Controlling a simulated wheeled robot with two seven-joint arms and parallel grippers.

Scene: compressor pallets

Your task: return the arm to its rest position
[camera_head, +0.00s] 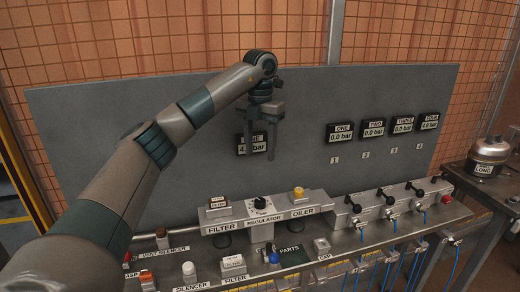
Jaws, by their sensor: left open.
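My left arm (190,112) comes in from the left and reaches up across the grey panel. My left gripper (257,153) hangs from its end, pointing down, with its two fingers apart and nothing between them. It is in front of the panel and partly covers a pressure display (244,145) there. The gripper is above the bench units and looks clear of them. My right gripper is not in view.
The grey panel (300,95) bears several small displays at right. Below is a bench with the filter (219,212), regulator (262,208) and oiler (299,196), plus several black-handled valves (352,204). A metal canister (487,157) stands on a side table at right.

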